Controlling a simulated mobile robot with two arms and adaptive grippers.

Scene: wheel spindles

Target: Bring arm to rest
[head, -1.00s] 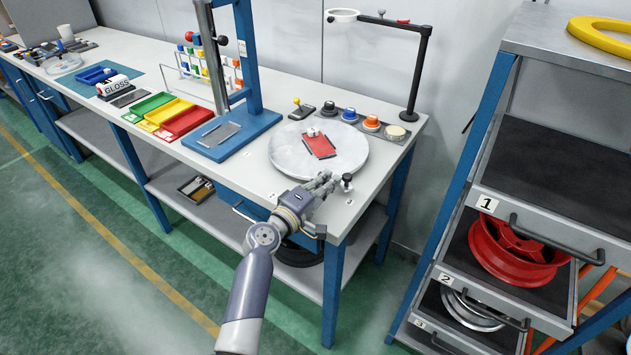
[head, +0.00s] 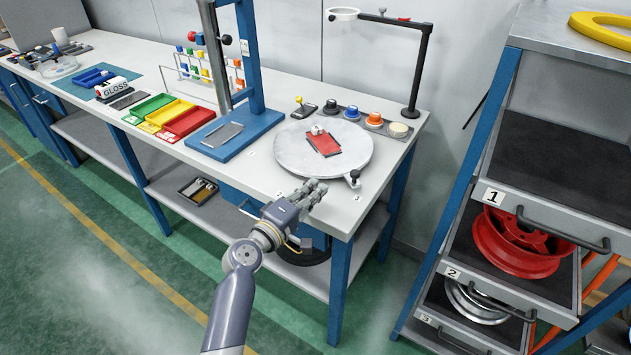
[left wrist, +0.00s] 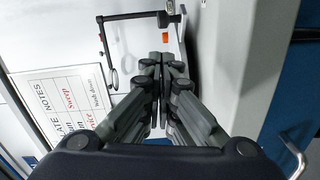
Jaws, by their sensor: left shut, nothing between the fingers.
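In the left wrist view the closed fingers (left wrist: 165,70) point away from the camera, over the pale bench top. My left arm (head: 235,295) reaches up from the bottom of the head view. My right gripper is in neither view now.
A red plate (head: 325,144) lies on the turntable, with a small dark knob (head: 353,178) at its front rim. A blue press stand (head: 232,135) and colored trays (head: 187,122) stand to the left. A drawer rack (head: 495,200) with red and silver wheels stands at the right. The green floor is clear.

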